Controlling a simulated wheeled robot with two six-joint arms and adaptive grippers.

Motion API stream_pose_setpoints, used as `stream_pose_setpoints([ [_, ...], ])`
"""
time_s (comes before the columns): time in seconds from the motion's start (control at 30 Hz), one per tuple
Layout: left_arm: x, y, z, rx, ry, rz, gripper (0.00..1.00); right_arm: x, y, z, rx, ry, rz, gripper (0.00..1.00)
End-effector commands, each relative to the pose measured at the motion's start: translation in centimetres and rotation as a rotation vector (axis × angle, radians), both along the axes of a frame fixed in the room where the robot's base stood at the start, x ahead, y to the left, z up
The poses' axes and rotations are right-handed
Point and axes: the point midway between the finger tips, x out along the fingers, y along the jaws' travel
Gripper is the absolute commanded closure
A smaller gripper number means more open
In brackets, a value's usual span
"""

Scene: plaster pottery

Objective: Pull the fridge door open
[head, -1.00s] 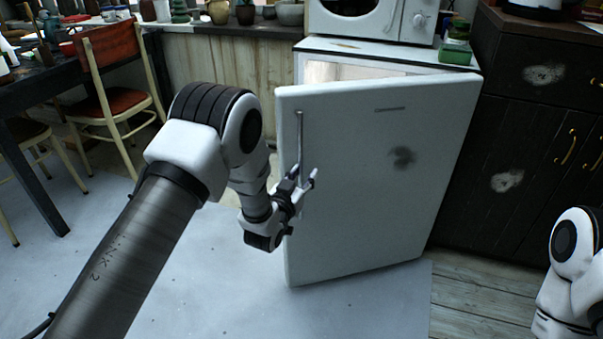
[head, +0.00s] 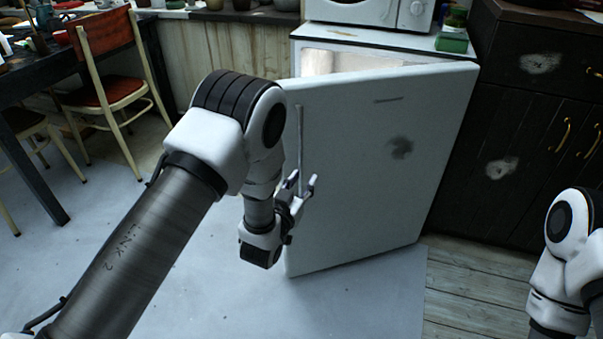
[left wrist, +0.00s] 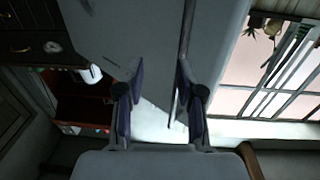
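The fridge (head: 448,55) stands at the back, and its white door (head: 370,165) is swung partly open, with the pale interior (head: 345,62) showing above the door's top edge. A thin vertical handle (head: 300,140) runs along the door's left side. My left gripper (head: 303,181) is at the handle's lower end with its fingers spread. In the left wrist view, the handle (left wrist: 186,45) passes between the two fingers of my left gripper (left wrist: 157,75), closer to the right finger. Contact is unclear. My right gripper is out of view; only part of that arm shows at right.
A dark cabinet (head: 540,110) stands right of the fridge. A red chair (head: 110,60) and dark table (head: 30,90) are at left. The pale floor (head: 150,245) before the door is clear.

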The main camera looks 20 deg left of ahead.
Motion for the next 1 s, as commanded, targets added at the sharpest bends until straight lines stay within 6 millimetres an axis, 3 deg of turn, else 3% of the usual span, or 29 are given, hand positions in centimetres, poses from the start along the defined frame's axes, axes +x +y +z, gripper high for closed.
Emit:
stream_pose_setpoints([
  [0.3, -2.1, -0.8, 0.1, 0.001, 0.000, 0.000, 0.63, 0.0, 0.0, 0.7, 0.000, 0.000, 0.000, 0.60],
  [0.73, -2.2, -0.8, 0.1, 0.001, -0.001, 0.000, 0.63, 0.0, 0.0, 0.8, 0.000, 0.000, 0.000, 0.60],
  [0.83, -2.2, -0.8, 0.1, -0.018, 0.001, 0.000, 0.98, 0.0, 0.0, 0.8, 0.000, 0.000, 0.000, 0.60],
  [0.93, -2.2, -1.1, -0.2, -0.106, 0.022, -0.011, 1.00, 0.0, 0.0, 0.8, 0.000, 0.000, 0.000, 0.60],
  [1.0, -2.5, -2.7, -0.8, -0.217, 0.070, -0.090, 1.00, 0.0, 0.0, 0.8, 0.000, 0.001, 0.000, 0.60],
])
